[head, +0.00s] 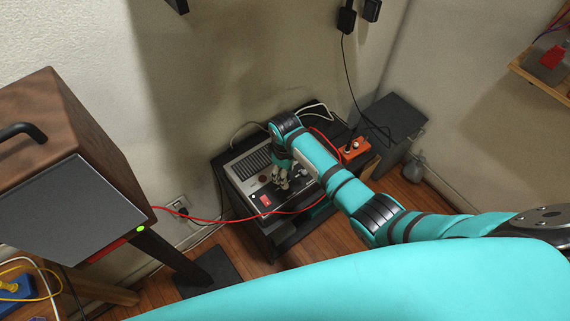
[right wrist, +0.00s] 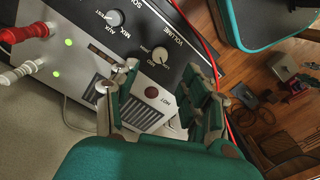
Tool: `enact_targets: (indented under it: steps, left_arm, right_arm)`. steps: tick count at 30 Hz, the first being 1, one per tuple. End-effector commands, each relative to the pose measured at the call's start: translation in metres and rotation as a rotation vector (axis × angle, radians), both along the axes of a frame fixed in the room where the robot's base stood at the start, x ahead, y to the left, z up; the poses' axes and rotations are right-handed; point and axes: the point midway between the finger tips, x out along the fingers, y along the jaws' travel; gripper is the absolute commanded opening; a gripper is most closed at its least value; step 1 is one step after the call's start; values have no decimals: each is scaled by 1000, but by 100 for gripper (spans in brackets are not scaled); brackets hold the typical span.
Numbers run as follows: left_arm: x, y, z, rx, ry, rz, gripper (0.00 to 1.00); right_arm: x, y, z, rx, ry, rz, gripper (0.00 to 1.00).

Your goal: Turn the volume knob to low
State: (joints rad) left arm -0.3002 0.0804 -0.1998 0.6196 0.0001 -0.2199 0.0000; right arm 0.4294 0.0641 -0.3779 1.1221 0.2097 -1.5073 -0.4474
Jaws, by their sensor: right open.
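The volume knob (right wrist: 160,53) is a small pale round knob on the black panel of a synth case, next to the printed word VOLUME, in the right wrist view. I cannot tell clearly where its pointer stands. The synth case (right wrist: 75,70) also shows in the head view (head: 240,172) on a dark stand. My right gripper (right wrist: 162,78) is open and empty, its fingers spread either side of the panel just short of the knob. In the head view the right gripper (head: 281,180) hangs over the case and hides part of its panel. My left gripper is not in view.
A mix knob (right wrist: 113,17) sits beside the volume knob. Red plugs (right wrist: 25,33) and white plugs (right wrist: 20,72) stick out of the case. A red cable (head: 215,219) runs to a wooden cabinet (head: 75,120) at left. An orange box (head: 353,148) stands right of the case.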

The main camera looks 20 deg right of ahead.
Motion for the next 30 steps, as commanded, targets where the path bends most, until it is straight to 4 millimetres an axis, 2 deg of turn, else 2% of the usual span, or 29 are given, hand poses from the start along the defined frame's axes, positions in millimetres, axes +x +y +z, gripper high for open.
enact_targets:
  steps: [3, 9, 27, 30]
  left_arm:
    - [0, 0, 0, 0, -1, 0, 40]
    - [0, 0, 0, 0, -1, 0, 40]
    - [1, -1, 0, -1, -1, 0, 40]
    - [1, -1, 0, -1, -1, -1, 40]
  right_arm:
    - [1, 0, 22, 1, -4, 0, 47]
    - [0, 0, 42, 0, 0, 0, 47]
    - [0, 0, 45, 1, -1, 0, 47]
    - [-7, 1, 42, 6, -5, -9, 47]
